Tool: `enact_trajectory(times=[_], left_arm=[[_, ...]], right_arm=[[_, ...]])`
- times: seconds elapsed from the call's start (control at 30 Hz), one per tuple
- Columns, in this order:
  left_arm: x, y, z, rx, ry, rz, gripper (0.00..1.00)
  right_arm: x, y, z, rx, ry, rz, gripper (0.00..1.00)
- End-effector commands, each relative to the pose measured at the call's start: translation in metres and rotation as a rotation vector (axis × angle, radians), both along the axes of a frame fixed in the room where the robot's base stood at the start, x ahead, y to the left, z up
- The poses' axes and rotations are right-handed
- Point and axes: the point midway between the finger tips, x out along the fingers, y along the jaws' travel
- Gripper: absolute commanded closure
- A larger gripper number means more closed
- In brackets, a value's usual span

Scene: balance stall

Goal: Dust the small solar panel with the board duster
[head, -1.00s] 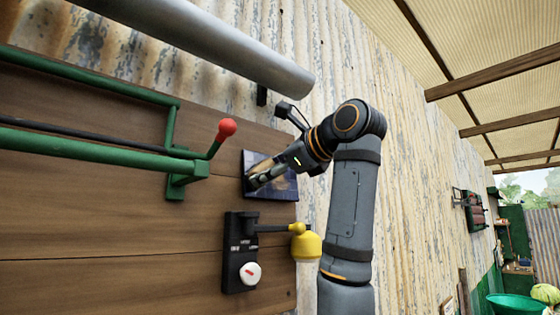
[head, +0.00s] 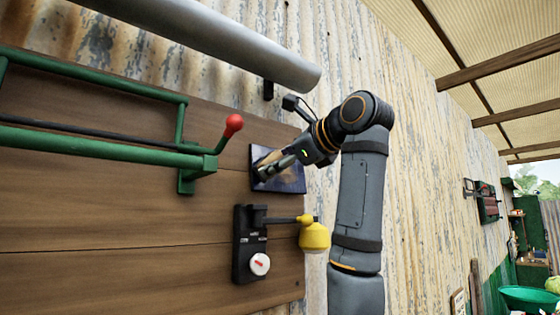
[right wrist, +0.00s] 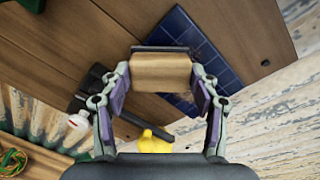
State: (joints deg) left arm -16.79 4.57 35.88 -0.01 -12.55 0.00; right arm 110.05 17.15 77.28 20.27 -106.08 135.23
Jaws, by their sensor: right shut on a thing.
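The small solar panel (head: 291,183) is a dark blue tilted square on the wooden board, with grid lines in the right wrist view (right wrist: 221,62). My right gripper (head: 262,174) is over the panel. In the right wrist view its fingers (right wrist: 161,90) are shut on the board duster (right wrist: 161,72), a wooden block with a dark edge along its far side. The duster lies across the panel's left part; I cannot tell whether it touches. A brownish patch shows on the panel just beyond the duster. My left gripper is not in view.
A green frame with a red-knobbed lever (head: 233,123) is left of the panel. A black switch box (head: 248,245) with a white knob and a yellow bulb-shaped part (head: 314,237) are below. A grey pipe (head: 220,45) runs above. Corrugated wall lies to the right.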

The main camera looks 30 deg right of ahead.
Motion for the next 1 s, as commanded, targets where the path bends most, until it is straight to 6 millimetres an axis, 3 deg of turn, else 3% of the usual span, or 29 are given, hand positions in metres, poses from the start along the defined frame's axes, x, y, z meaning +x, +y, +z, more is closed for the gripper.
enact_trajectory(times=[0.73, 1.0], left_arm=[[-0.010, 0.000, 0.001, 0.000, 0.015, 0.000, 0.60], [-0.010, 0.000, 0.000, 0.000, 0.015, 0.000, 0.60]], right_arm=[[0.013, 0.000, -0.002, 0.000, 0.001, -0.001, 0.64], [0.013, -0.022, -0.002, 0.002, 0.001, -0.002, 0.64]])
